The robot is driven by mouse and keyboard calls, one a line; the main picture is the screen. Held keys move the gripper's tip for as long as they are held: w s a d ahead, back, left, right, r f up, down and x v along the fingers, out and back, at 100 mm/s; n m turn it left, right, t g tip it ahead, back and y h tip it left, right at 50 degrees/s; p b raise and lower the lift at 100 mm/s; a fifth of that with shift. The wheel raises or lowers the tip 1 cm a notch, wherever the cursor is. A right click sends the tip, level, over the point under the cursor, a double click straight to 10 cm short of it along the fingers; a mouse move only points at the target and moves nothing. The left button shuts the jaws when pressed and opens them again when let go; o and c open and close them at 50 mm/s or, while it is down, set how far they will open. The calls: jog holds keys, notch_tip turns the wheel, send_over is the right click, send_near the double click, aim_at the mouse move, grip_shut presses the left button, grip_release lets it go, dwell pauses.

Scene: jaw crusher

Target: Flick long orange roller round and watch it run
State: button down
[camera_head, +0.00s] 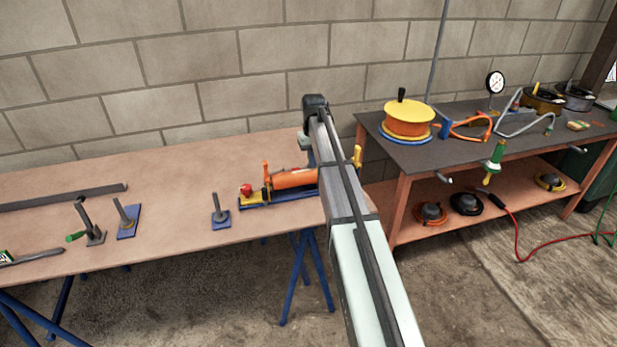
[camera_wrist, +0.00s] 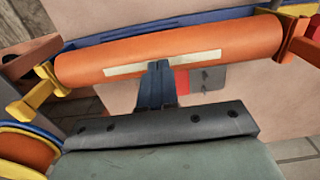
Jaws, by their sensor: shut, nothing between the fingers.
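The long orange roller (camera_head: 293,179) lies across a blue base (camera_head: 285,196) with yellow end supports, near the right end of the wooden table. In the wrist view the roller (camera_wrist: 230,42) spans the picture and carries a cream strip (camera_wrist: 120,68) along its side. My gripper (camera_wrist: 160,66) is shut and empty, its fingertips at the roller's near edge by the strip. I cannot tell whether they touch it. In the head view my arm hides the roller's right part and the fingers.
On the wooden table (camera_head: 170,190), a blue-footed post (camera_head: 221,215) and other posts stand left of the roller. A dark bar (camera_head: 65,197) lies farther left. A dark-topped bench (camera_head: 450,150) at right holds an orange and yellow drum (camera_head: 410,118). Bare tabletop lies behind the roller.

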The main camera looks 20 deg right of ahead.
jog(key=shift+f, duration=0.6)
jog(key=shift+r, duration=0.6)
jog(key=w+f, duration=0.1)
jog(key=w, duration=0.5)
jog(key=shift+f, duration=0.25)
dwell(0.5)
jog(key=shift+w, duration=0.1)
